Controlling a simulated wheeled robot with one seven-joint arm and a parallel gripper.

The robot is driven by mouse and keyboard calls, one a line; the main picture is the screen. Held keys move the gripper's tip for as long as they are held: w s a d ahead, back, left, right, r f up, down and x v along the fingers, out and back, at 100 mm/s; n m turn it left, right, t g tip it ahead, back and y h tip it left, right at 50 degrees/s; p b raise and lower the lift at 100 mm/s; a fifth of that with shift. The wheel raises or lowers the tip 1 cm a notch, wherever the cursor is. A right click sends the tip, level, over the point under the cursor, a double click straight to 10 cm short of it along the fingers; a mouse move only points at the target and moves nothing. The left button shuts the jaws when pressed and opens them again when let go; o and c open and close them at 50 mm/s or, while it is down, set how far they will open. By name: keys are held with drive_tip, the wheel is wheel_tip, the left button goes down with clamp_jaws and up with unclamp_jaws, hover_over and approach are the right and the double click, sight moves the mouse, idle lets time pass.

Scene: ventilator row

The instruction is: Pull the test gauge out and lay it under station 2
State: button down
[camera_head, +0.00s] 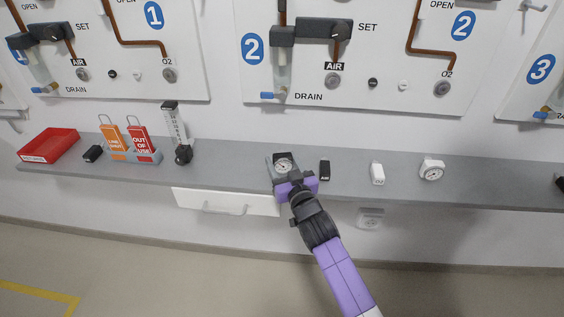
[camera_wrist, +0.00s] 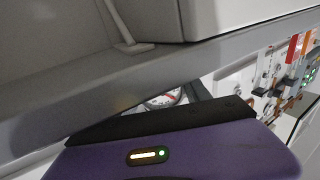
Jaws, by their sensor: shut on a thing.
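My gripper (camera_head: 283,165) is at the grey shelf below the station 2 panel (camera_head: 365,55), near the shelf's front edge. It is shut on a small round gauge (camera_head: 284,164) with a white dial, taken to be the test gauge. The dial faces up between the dark fingers. In the wrist view, part of the dial (camera_wrist: 163,98) shows beyond the dark edge of my gripper; the rest is hidden. I cannot tell whether the gauge touches the shelf. Station 2's AIR outlet (camera_head: 333,80) has nothing plugged into it.
On the shelf (camera_head: 225,177), a black block (camera_head: 325,170), a white block (camera_head: 377,173) and a white-cased gauge (camera_head: 432,170) stand right of my gripper. A flowmeter (camera_head: 177,135), orange and red tags (camera_head: 140,140) and a red tray (camera_head: 49,145) are left. A drawer (camera_head: 227,202) is below.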

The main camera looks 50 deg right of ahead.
sight(285, 168)
idle(0.3)
drive_tip(key=shift+c, duration=2.1)
unclamp_jaws()
drive_tip(key=shift+f, duration=0.1)
drive_tip(key=b+v, duration=0.1)
drive_tip(key=v, duration=0.6)
drive_tip(key=shift+s+a, duration=0.15)
drive_tip(key=shift+s, duration=0.2)
